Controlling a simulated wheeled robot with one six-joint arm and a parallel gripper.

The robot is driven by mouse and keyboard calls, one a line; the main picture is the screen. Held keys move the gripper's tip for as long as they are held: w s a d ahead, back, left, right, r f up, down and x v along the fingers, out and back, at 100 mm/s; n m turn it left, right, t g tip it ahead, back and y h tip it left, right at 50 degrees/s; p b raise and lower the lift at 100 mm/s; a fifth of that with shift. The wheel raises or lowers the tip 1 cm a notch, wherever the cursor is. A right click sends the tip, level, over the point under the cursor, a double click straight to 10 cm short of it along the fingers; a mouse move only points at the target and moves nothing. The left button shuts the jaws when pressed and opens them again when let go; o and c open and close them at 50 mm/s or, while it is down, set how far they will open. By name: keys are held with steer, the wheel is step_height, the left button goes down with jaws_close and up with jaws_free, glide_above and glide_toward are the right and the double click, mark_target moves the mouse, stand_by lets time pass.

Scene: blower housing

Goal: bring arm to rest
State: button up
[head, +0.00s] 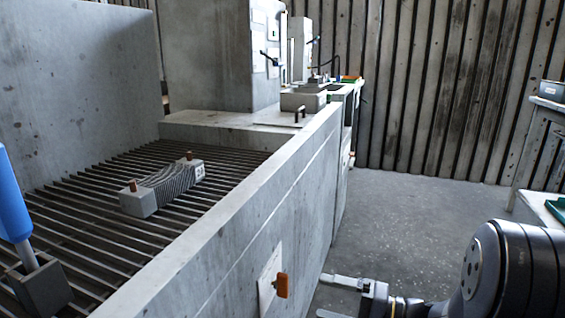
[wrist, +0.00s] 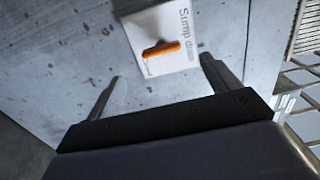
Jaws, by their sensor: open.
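My gripper (head: 325,296) is at the lower right of the head view, beside the outer wall of the grey housing (head: 240,215). In the wrist view my gripper (wrist: 160,67) is open, its two dark fingers spread with nothing between them. An orange handle (head: 281,285) on a white plate (head: 268,277) is mounted on that wall, to the left of my gripper. In the wrist view the handle (wrist: 161,48) shows beyond the fingertips, and the plate (wrist: 178,20) reads "Sump drain". The fingers look apart from the handle.
A blue-handled tool (head: 13,195) stands at the left edge. Open floor (head: 420,210) lies right of the wall. A table (head: 540,125) stands at the far right.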

mark_target(288, 286)
steer(key=b+x, duration=0.2)
steer(key=x, duration=0.6)
steer(key=shift+a+f, duration=0.1)
steer(key=shift+a, duration=0.1)
steer(key=shift+d+r+m+p, duration=0.1)
steer(key=shift+r+m+p, duration=0.35)
steer(key=shift+p, duration=0.35)
steer(key=shift+d+m+p, duration=0.1)
steer(key=shift+m+p, duration=0.35)
steer(key=shift+m, duration=0.1)
steer(key=m+p, duration=0.6)
steer(key=p, duration=0.2)
steer(key=shift+m+p, duration=0.3)
steer(key=shift+m, duration=0.1)
steer(key=m+p, duration=0.5)
steer(key=p, duration=0.1)
steer(key=shift+w, duration=0.1)
steer(key=m+p, duration=0.3)
steer(key=shift+w+f+m+p, duration=0.1)
steer(key=shift+f+m+p, duration=0.1)
steer(key=shift+m+p, duration=0.45)
steer(key=shift+r, duration=0.1)
